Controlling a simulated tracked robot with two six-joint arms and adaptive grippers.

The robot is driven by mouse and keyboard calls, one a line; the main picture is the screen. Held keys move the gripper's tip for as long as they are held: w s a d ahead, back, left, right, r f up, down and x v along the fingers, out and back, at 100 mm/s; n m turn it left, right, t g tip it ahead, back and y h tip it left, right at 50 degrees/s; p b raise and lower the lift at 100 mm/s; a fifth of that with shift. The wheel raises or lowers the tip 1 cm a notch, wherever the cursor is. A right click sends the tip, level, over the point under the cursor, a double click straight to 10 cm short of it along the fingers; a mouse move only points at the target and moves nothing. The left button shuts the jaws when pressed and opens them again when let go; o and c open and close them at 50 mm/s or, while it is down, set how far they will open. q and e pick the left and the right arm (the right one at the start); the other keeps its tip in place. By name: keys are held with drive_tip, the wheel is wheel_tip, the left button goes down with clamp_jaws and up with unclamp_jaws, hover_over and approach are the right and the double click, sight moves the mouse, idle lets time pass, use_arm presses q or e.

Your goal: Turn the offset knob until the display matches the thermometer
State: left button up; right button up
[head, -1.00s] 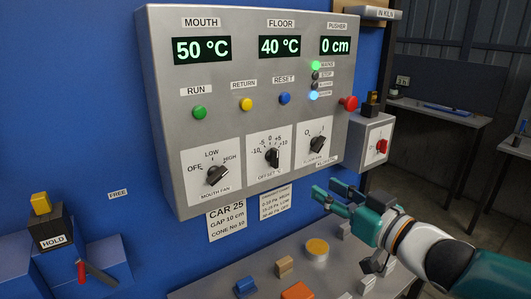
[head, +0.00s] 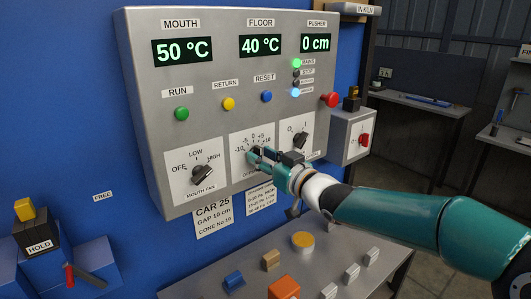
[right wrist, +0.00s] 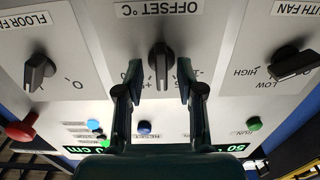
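The offset knob (right wrist: 161,62) is a black pointer knob on a white plate, its handle nearly in line with the plate's middle. In the right wrist view, which is upside down, it sits between the two fingers of my right gripper (right wrist: 159,82), with gaps on both sides. In the head view my right gripper (head: 258,156) is at the offset plate and hides most of the knob. The displays read MOUTH 50 °C (head: 182,52), FLOOR 40 °C (head: 260,46) and PUSHER 0 cm (head: 315,42). I cannot make out a thermometer. My left gripper is not in view.
The mouth fan knob (head: 203,174) and floor fan knob (head: 300,139) flank the offset plate. Above are green (head: 181,114), yellow (head: 228,104) and blue (head: 266,96) buttons; a red button (head: 330,100) is at right. A bench (head: 210,275) with several blocks stands below.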

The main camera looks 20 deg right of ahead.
drive_tip(key=shift+w+a, duration=0.15)
drive_tip(key=shift+w, duration=0.25)
drive_tip(key=shift+s+r, duration=0.1)
drive_tip(key=shift+s, duration=0.05)
clamp_jaws()
drive_tip(key=shift+s+r, duration=0.1)
